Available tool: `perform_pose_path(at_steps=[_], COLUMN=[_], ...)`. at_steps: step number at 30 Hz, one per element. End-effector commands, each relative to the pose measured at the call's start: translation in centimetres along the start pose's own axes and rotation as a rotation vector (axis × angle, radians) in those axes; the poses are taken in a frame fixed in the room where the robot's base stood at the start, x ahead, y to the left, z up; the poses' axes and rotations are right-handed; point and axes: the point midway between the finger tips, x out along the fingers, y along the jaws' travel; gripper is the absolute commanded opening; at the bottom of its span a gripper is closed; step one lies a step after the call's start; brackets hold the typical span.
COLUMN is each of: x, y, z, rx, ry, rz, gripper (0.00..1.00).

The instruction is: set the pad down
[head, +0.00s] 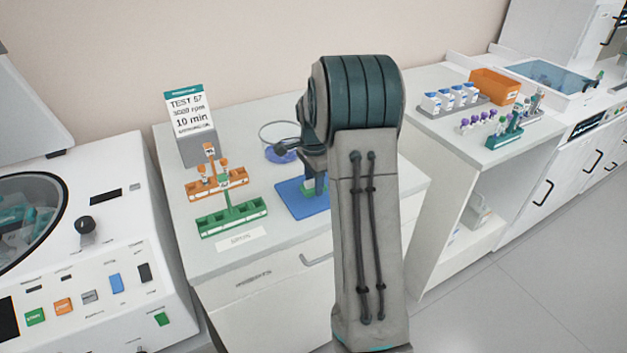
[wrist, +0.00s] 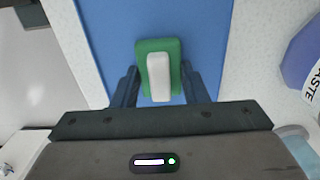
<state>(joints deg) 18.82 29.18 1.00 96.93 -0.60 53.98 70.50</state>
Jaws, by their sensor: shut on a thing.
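The pad (wrist: 173,52) is green with a white raised grip on top. It sits between the two dark fingers of my gripper (wrist: 160,86) in the wrist view, and the gripper is shut on it. A blue mat (wrist: 100,25) lies beneath it on the counter. In the head view the blue mat (head: 290,202) shows left of my arm, with a bit of the green pad (head: 307,191) at my gripper (head: 314,190). The pad is at or just above the mat; I cannot tell whether it touches. My arm hides the mat's right part.
Orange (head: 217,184) and green (head: 231,217) tube racks stand left of the mat, before a sign (head: 187,110). A purple waste container (wrist: 303,55) is close to the mat. A centrifuge (head: 90,235) stands at far left. Another counter (head: 430,118) with racks is at right.

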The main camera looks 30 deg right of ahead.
Motion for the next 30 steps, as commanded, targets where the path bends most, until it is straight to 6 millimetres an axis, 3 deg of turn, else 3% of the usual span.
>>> perform_pose_path(at_steps=[12, 13, 15, 25, 30], x=[0.7, 0.6, 0.6, 0.2, -1.9], y=[0.0, 0.0, 0.0, 0.0, -0.1], z=[0.0, 0.0, 0.0, 0.0, -0.1], rx=[-0.001, 0.0, 0.0, -0.001, -0.001], ry=[0.001, 0.001, 0.001, 0.001, 0.003], rz=[-0.001, -0.002, -0.002, -0.002, -0.006], gripper=[0.19, 0.45, 0.62, 0.62, 0.62])
